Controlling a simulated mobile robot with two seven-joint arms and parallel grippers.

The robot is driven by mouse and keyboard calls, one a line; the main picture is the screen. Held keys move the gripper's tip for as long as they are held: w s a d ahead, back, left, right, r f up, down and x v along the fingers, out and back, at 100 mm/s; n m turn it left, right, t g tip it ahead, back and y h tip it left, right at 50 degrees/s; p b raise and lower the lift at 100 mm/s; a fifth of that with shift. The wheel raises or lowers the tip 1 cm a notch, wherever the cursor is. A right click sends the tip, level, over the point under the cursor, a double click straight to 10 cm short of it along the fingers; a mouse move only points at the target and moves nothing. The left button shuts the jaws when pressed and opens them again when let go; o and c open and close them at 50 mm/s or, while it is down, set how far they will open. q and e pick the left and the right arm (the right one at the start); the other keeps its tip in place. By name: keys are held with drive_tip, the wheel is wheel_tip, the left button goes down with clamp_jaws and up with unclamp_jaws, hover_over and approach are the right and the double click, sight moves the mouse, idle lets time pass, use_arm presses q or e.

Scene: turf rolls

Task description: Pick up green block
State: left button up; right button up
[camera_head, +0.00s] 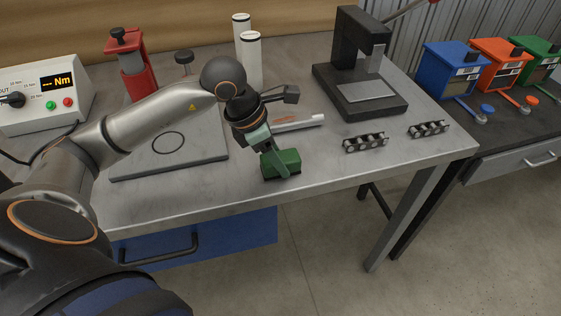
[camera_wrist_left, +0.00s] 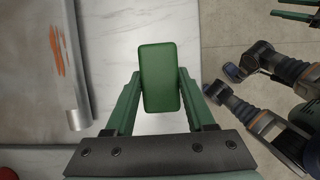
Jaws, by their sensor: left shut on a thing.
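The green block (camera_head: 286,161) is at the front edge of the metal workbench in the head view. It also shows in the left wrist view (camera_wrist_left: 160,78) as a rounded rectangle between the two green fingers. My left gripper (camera_head: 272,155) reaches down to the block from above and is shut on it. In the left wrist view the left gripper (camera_wrist_left: 160,95) has one finger against each side of the block. Whether the block touches the bench top cannot be told.
The workbench (camera_head: 330,180) holds a flat plate (camera_head: 200,155) at left, a black press stand (camera_head: 365,75), two small roller racks (camera_head: 365,143), white cylinders (camera_head: 250,60), a red tool (camera_head: 130,65) and a torque meter (camera_head: 45,95). Blue, orange and green bins (camera_head: 450,68) stand right.

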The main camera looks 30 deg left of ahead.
use_arm(q)
drive_tip(key=shift+c, duration=0.8)
clamp_jaws()
use_arm(e)
drive_tip(key=shift+s+f, duration=0.1)
drive_tip(key=shift+s, duration=0.15)
use_arm(q)
drive_tip(key=shift+r, duration=0.1)
drive_tip(key=shift+r, duration=0.5)
drive_tip(key=s+d+r+b, duration=0.2)
drive_tip(key=s+d+r, duration=0.1)
drive_tip(key=s+r, duration=0.8)
drive_tip(key=s, duration=0.2)
drive_tip(key=shift+s+r+b, duration=0.35)
drive_tip(key=shift+r+b, duration=0.05)
use_arm(e)
drive_tip(key=shift+w+a+f+y, duration=0.3)
drive_tip(key=shift+w+a+f, duration=0.25)
drive_tip(key=shift+a, duration=0.25)
